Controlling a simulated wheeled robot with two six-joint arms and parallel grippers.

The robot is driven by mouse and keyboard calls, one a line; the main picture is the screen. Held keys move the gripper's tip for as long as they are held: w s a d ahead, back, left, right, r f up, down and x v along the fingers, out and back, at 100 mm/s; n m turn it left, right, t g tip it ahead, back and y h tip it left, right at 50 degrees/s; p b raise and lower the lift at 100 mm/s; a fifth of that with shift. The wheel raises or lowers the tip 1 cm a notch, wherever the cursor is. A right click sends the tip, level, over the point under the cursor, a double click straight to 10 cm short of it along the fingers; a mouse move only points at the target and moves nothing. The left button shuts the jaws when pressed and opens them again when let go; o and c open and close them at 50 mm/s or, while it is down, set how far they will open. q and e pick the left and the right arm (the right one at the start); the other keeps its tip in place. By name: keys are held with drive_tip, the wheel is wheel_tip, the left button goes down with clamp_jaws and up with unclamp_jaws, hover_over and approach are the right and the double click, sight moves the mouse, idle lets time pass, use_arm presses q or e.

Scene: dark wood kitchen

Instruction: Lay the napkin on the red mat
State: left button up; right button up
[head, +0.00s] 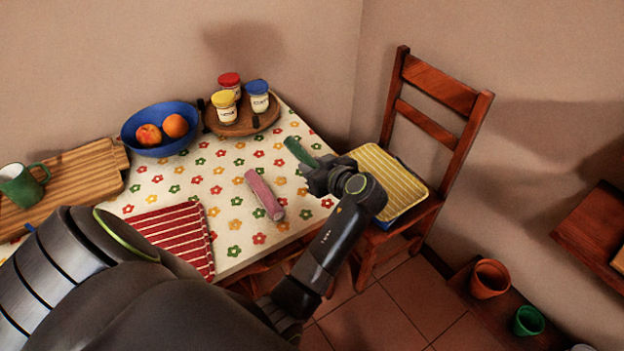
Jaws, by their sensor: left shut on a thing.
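The red mat (176,234), with white stripes, lies at the table's near edge, partly hidden by my arm. My left gripper (316,172) is shut on a slim green piece (299,151), which looks like a rolled napkin. It is above the table's right edge, well to the right of the red mat. A pink rolled piece (264,194), also napkin-like, lies on the table between the red mat and my left gripper. My right gripper is not in view.
A blue bowl (151,147) of fruit, a round wooden tray (247,128) with jars, and a wooden board (75,182) with a green mug (20,185) stand along the back and left. A chair (447,92) with a yellow striped mat (383,170) stands at the right.

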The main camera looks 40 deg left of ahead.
use_arm(q)
wheel_tip(320, 180, down, 5)
idle(0.3)
drive_tip(key=shift+f, duration=0.2)
drive_tip(key=o, duration=1)
drive_tip(key=shift+c, duration=0.2)
drive_tip(key=shift+r, duration=0.1)
